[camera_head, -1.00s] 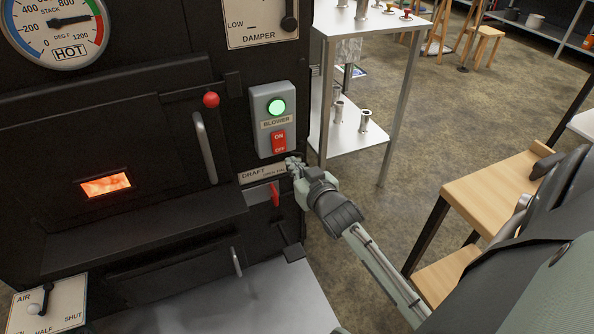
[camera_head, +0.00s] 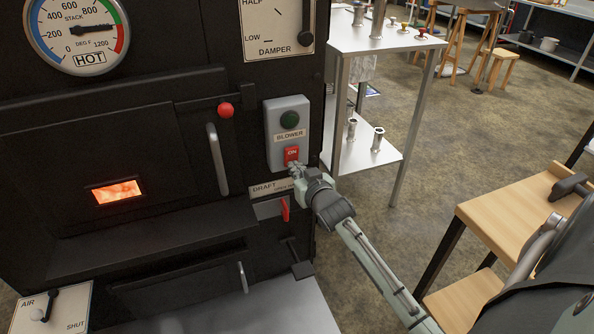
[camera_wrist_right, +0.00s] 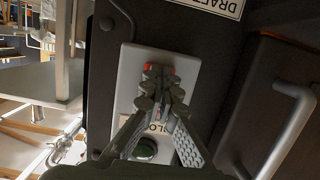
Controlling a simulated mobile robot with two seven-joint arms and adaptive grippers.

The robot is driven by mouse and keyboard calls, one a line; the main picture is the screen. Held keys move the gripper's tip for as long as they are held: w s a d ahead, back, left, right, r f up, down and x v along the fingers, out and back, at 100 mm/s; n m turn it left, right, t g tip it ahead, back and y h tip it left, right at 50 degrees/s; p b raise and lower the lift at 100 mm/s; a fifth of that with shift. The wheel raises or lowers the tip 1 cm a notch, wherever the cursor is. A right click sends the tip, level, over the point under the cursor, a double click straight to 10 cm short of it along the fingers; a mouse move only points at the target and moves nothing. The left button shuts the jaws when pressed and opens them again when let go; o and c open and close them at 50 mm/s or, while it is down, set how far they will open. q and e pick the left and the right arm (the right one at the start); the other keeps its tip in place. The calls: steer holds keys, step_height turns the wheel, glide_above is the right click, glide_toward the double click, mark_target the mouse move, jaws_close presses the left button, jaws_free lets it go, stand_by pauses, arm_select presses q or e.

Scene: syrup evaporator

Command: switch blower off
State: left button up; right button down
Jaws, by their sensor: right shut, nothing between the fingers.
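The blower box (camera_head: 273,137) is a grey plate on the black front of the evaporator. Its round lamp (camera_head: 289,119) is dark green and unlit. Its red rocker switch (camera_head: 292,153) shows ON at the top; the lower part is hidden behind my right gripper. My right gripper (camera_head: 295,168) is shut and empty, its tips at the lower half of the switch. In the right wrist view the shut fingertips (camera_wrist_right: 161,78) lie over the red switch, and the lamp (camera_wrist_right: 145,149) is dark there too. My left gripper is not in view.
A red draft lever (camera_head: 285,210) sits just below the box. The firebox door handle (camera_head: 217,160) and a red knob (camera_head: 226,110) are to the left. A metal shelf (camera_head: 375,155) with several fittings stands to the right.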

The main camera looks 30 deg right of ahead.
steer(key=shift+r, duration=0.1)
arm_select(q)
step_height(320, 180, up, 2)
steer(key=shift+p, duration=1)
arm_select(e)
steer(key=s+a, duration=0.1)
steer(key=s, duration=0.5)
steer(key=shift+s+a, duration=0.3)
steer(key=shift+s, duration=0.05)
